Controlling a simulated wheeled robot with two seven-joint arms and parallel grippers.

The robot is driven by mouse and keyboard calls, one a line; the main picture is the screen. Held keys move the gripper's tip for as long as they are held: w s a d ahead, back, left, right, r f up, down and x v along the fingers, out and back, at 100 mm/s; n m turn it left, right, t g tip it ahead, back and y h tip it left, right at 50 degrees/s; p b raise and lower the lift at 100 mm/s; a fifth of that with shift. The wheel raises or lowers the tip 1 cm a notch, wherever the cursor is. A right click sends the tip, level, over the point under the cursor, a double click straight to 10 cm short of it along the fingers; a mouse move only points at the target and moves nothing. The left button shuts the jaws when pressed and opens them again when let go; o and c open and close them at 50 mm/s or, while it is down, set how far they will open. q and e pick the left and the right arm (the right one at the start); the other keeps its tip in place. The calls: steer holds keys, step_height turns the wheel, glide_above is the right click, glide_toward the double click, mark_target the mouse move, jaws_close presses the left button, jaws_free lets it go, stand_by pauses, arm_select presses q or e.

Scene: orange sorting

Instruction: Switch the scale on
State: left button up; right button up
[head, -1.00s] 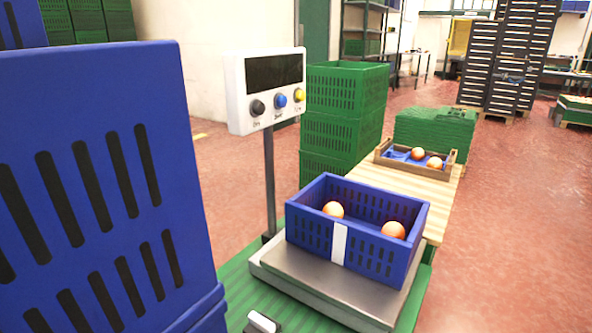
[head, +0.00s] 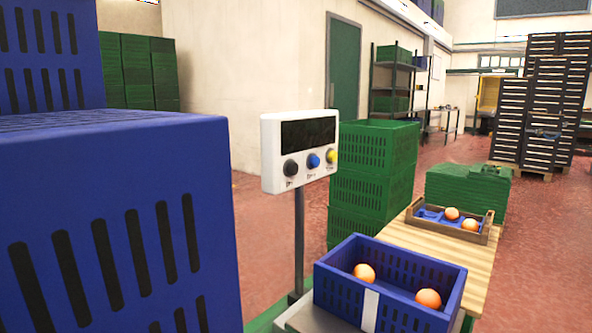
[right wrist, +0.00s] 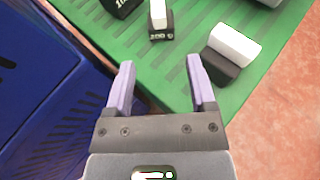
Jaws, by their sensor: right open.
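The scale's display head (head: 299,150) stands on a grey post in the head view. Its screen (head: 308,132) is dark. Below the screen sit a black button (head: 290,168), a blue button (head: 313,161) and a yellow button (head: 331,156); their labels are too small to read. A blue crate (head: 372,309) with two oranges rests on the scale's metal platform (head: 312,318). My right gripper (right wrist: 160,88) shows in the right wrist view, open and empty, above the edge of a green slatted surface (right wrist: 190,60). My left gripper is not in view.
Large blue crates (head: 120,220) stand tall at the left. Stacked green crates (head: 373,180) stand behind the scale. A wooden tray (head: 478,235) with two oranges sits on a wooden table (head: 470,270). Small black-and-white blocks (right wrist: 235,45) lie on the green surface.

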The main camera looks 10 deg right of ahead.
steer(key=c, duration=0.7)
jaws_close()
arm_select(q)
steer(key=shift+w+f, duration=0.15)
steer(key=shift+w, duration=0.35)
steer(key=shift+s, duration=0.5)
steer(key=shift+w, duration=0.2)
